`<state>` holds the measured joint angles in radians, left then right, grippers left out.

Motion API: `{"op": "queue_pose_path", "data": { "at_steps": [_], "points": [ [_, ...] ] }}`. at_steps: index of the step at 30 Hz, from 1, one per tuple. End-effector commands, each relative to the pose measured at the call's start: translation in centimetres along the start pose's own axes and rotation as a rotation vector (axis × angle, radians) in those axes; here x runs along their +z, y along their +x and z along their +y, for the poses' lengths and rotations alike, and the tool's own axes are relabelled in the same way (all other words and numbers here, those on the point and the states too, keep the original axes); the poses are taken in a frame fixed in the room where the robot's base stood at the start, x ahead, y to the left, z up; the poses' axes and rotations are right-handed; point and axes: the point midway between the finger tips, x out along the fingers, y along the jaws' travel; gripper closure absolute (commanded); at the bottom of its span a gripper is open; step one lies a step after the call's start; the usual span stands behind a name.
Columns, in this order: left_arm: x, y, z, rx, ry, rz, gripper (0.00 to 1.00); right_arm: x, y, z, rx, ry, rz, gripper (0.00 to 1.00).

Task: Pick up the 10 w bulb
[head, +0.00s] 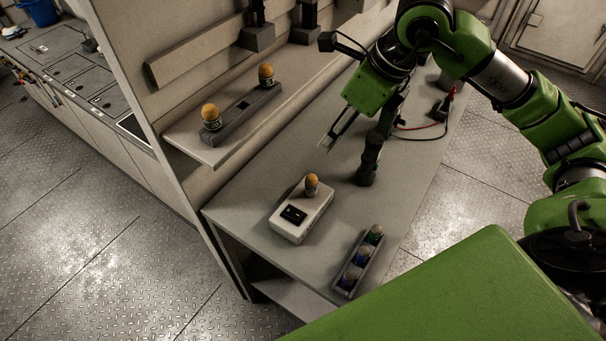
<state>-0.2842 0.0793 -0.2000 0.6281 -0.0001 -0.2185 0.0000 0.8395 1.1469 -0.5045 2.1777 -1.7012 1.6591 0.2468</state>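Several bulbs are in view, and I cannot read a wattage on any of them. Two orange-topped bulbs, a left one (211,114) and a right one (266,75), stand in a grey holder (238,118) on the shelf. Another orange-topped bulb (312,184) stands upright on a white box (290,225) with a dark panel. My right gripper (327,143) is above the table, behind the white box and apart from the bulbs. Its finger gap is unclear. My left gripper is out of view.
A dark upright object (368,167) appears on the table (258,192) beside my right gripper, partly overlapped by the arm. Red and black leads (425,128) lie at the back right. The shelf panel stands at the left. Table surface around the white box is clear.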

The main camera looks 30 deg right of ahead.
Motion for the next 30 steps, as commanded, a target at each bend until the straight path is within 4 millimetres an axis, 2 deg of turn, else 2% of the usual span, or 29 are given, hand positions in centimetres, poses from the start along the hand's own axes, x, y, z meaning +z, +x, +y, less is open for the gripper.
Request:
{"op": "queue_pose_path", "data": {
  "at_steps": [1,10,16,22,30],
  "points": [
    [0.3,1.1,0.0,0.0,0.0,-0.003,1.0,-0.5,1.1,0.0,0.001,0.0,0.0,0.58],
    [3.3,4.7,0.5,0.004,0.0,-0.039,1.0,-1.8,4.5,0.1,0.001,-0.001,-0.001,0.58],
    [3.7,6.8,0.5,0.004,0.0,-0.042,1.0,-2.6,6.5,0.1,0.001,-0.001,-0.001,0.58],
    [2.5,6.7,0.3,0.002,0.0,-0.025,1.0,-2.7,7.8,0.1,0.004,0.0,0.003,0.58],
    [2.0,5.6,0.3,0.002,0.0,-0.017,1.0,-2.7,12.9,0.2,0.006,0.001,0.003,0.58]
  ]
}}
